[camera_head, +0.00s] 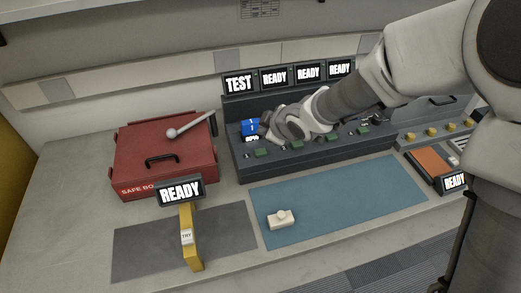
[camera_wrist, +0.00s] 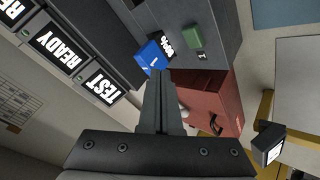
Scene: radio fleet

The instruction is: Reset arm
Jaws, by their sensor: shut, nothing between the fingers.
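My gripper (camera_head: 272,128) is over the dark charging rack (camera_head: 243,165), at its left end, with my arm reaching in from the right. In the wrist view my gripper (camera_wrist: 160,78) is shut, its two fingers together with nothing between them. A blue radio (camera_head: 250,127) stands in the leftmost place of the rack, just left of my fingertips; it also shows in the wrist view (camera_wrist: 152,56) just beyond the fingertips. I cannot tell whether the fingers touch it. A screen above that place reads TEST (camera_head: 239,84). The other screens in the row read READY (camera_head: 308,72).
A red safe box (camera_head: 135,150) with a raised lever stands at the left. A yellow stand (camera_head: 191,240) with a READY sign is at the front. A white block (camera_head: 282,220) lies on the blue mat (camera_head: 345,200). An orange-topped tray (camera_head: 432,163) is at the right.

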